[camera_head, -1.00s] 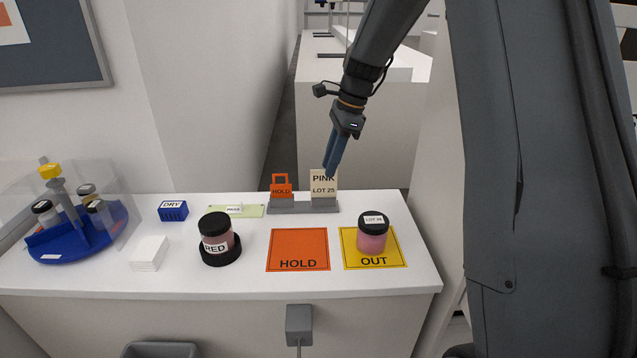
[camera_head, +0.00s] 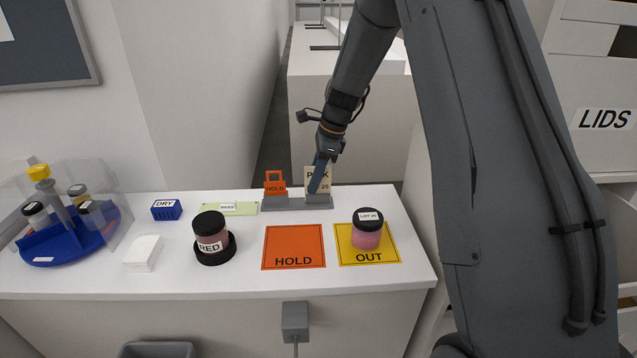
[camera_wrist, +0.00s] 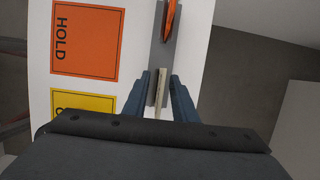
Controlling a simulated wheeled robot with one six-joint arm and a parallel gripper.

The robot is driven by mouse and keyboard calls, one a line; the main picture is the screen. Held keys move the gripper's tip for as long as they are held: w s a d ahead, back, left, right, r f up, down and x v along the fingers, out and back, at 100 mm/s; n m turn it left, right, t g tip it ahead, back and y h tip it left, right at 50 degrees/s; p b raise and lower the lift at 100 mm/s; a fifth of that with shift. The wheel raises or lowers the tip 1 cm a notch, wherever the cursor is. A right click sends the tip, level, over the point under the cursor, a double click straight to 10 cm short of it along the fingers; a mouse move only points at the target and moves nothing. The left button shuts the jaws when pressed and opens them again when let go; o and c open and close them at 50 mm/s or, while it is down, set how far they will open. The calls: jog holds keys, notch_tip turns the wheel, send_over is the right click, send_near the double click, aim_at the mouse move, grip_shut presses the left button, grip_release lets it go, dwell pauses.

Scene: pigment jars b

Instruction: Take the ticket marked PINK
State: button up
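The cream PINK ticket (camera_head: 311,181) stands upright in the right part of a grey holder (camera_head: 285,203) at the back of the white counter. My gripper (camera_head: 316,186) is in front of it and hides part of its lettering. In the wrist view, my gripper (camera_wrist: 161,82) is open. The ticket shows edge-on there (camera_wrist: 161,88), between the two blue fingers, with a gap visible on each side. The orange HOLD tag (camera_head: 275,184) stands in the left part of the same holder; it also shows in the wrist view (camera_wrist: 171,18).
An orange HOLD mat (camera_head: 294,240) and a yellow OUT mat (camera_head: 388,243) lie in front; a pink LOT 25 jar (camera_head: 366,238) stands on the yellow one. A RED jar (camera_head: 211,232), white cards (camera_head: 145,250), a blue DRY block (camera_head: 166,210) and a blue carousel (camera_head: 85,236) are left.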

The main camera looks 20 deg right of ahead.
grip_shut()
dwell(0.3)
